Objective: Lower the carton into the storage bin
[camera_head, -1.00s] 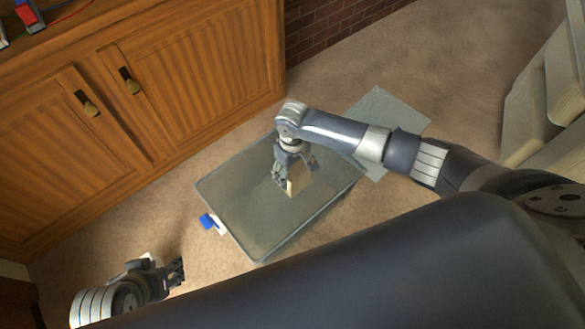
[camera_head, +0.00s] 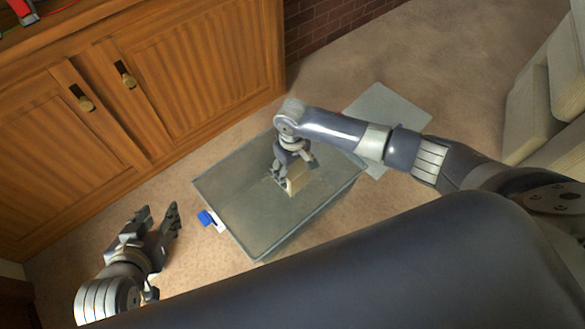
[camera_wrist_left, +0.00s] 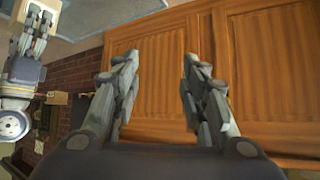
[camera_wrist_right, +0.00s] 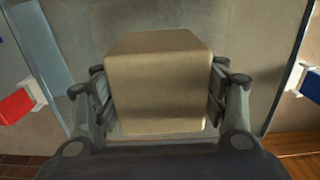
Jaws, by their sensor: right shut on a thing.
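The carton (camera_head: 298,179) is a small tan box, held between the fingers of my right gripper (camera_head: 294,171). In the right wrist view the carton (camera_wrist_right: 157,85) fills the space between both finger pads. The storage bin (camera_head: 240,208) is a grey, see-through open box on the carpet. In the head view the carton lies within the bin's outline, toward its right side. I cannot tell whether it touches the bin's floor. My left gripper (camera_head: 158,216) is open and empty, left of the bin. Its spread fingers also show in the left wrist view (camera_wrist_left: 158,85).
A blue-and-white handle (camera_head: 210,219) sits at the bin's left side; a red one (camera_wrist_right: 20,104) shows in the right wrist view. A grey flat panel (camera_head: 392,112) lies behind the bin. A wooden cabinet (camera_head: 190,75) stands at the back left. Pale furniture (camera_head: 550,100) is at right.

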